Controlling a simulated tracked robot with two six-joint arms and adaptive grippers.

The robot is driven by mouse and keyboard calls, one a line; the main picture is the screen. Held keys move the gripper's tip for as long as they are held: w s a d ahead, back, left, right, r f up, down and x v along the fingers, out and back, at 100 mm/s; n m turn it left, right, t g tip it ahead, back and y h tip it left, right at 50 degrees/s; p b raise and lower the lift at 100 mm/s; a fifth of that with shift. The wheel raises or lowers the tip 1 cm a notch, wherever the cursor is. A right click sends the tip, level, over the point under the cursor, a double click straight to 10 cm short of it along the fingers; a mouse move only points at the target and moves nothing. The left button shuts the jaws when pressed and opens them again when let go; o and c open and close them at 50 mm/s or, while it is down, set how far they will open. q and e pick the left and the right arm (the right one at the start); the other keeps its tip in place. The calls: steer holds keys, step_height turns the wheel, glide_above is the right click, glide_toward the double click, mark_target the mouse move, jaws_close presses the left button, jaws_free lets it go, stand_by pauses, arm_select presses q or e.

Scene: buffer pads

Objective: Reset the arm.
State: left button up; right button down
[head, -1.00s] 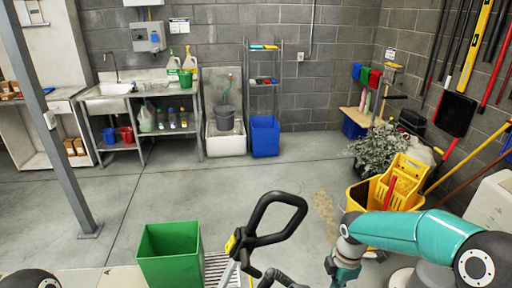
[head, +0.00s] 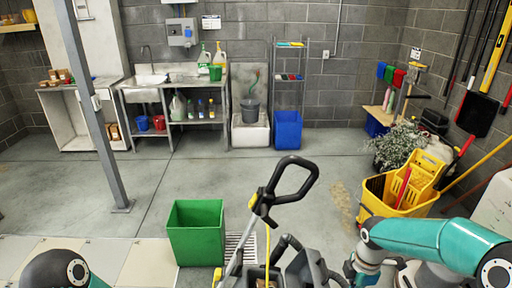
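My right arm (head: 430,238), teal with dark joints, reaches in from the right edge and bends down at a wrist joint near the bottom edge. Its gripper is out of view below the picture. Of my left arm (head: 60,270), only a dark rounded joint with a bit of teal shows at the bottom left. The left gripper is out of view. Neither arm is seen holding anything.
A machine with a black loop handle (head: 290,180) stands close in front, beside a green bin (head: 196,232). A yellow mop bucket (head: 400,192) is near my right arm. A grey post (head: 98,120) rises at left. Open floor lies beyond the bin.

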steer(key=s+a+f+m+y, duration=0.2)
steer(key=s+a+f+m, duration=0.5)
steer(key=s+f+m, duration=0.2)
steer(key=s+a+f+m+y, duration=0.1)
steer(key=s+a+f+m, duration=0.5)
steer(key=s+f+m, duration=0.2)
steer(key=s+m, duration=0.2)
steer(key=m, duration=0.1)
steer(key=shift+s+a+f+m+t+y, duration=0.2)
steer(key=shift+a+f+m+t+y, duration=0.1)
steer(key=shift+a+f+t+y, duration=0.1)
